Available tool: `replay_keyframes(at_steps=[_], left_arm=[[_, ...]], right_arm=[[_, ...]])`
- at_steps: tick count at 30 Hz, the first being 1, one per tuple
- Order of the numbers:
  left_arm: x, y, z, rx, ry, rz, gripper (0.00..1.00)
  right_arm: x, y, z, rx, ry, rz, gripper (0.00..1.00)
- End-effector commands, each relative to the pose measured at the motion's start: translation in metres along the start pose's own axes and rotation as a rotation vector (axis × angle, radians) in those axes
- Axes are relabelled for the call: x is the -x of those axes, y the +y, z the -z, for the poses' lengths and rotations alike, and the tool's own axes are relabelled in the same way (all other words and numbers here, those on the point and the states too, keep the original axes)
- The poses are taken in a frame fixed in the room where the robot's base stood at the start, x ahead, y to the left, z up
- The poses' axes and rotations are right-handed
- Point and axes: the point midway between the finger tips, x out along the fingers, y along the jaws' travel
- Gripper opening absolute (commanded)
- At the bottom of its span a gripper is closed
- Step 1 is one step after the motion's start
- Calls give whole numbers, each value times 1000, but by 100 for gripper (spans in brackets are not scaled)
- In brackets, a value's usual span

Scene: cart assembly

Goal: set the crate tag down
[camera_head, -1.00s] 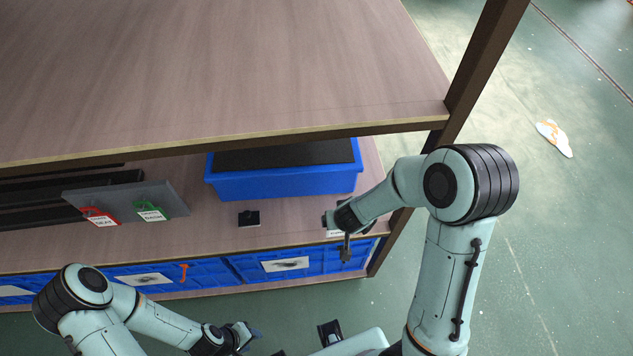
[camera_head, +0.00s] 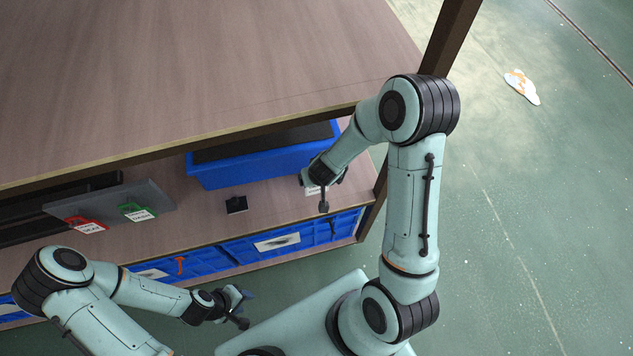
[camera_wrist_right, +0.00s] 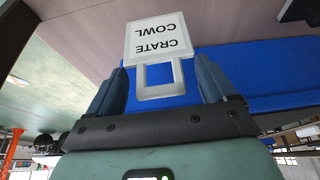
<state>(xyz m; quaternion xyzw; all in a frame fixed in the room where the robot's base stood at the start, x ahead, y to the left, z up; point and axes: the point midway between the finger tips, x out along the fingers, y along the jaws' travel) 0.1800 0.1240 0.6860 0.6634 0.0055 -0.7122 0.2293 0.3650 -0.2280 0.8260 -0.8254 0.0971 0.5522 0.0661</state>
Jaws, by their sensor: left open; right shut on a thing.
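The crate tag (camera_wrist_right: 157,42) is a white plate lettered "CRATE COWL" with a white loop, upside down in the right wrist view. My right gripper (camera_wrist_right: 160,82) is shut on its loop, one finger on each side. In the head view the tag (camera_head: 313,191) is mostly hidden by the right gripper (camera_head: 322,186), over the front right part of the lower shelf. A blue crate (camera_head: 262,168) with a dark top stands just behind it; whether the tag touches shelf or crate I cannot tell. My left gripper (camera_head: 238,304) is open, in front of the shelf unit.
A small black block (camera_head: 236,204) stands on the lower shelf (camera_head: 205,222). A grey panel (camera_head: 160,192) with red (camera_head: 87,225) and green (camera_head: 138,212) tags is at left. The upper board (camera_head: 220,80) overhangs the crate; a post (camera_head: 447,40) stands right. Blue drawers (camera_head: 235,252) are below.

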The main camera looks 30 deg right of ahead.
Motion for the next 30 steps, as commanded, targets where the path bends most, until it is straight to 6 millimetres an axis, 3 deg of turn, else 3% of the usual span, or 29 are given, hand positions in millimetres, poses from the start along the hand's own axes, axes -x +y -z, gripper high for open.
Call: replay_keyframes(at_steps=[8, 20, 21, 22, 30], left_arm=[[-20, -14, -20, 9, -24, 8, 43], [-21, -14, -20, 9, -24, 9, 43], [-20, -14, -20, 9, -24, 8, 43], [-20, -14, -20, 9, -24, 8, 43], [-18, -13, -18, 8, -22, 8, 43]], right_arm=[[-35, 1, -18, -2, -4, -1, 39], [-38, 0, -16, 0, 1, 1, 39], [-37, 0, -15, 0, 1, 1, 94], [-37, 0, -15, 0, 1, 1, 100], [-34, 0, -14, -2, 2, 1, 100]])
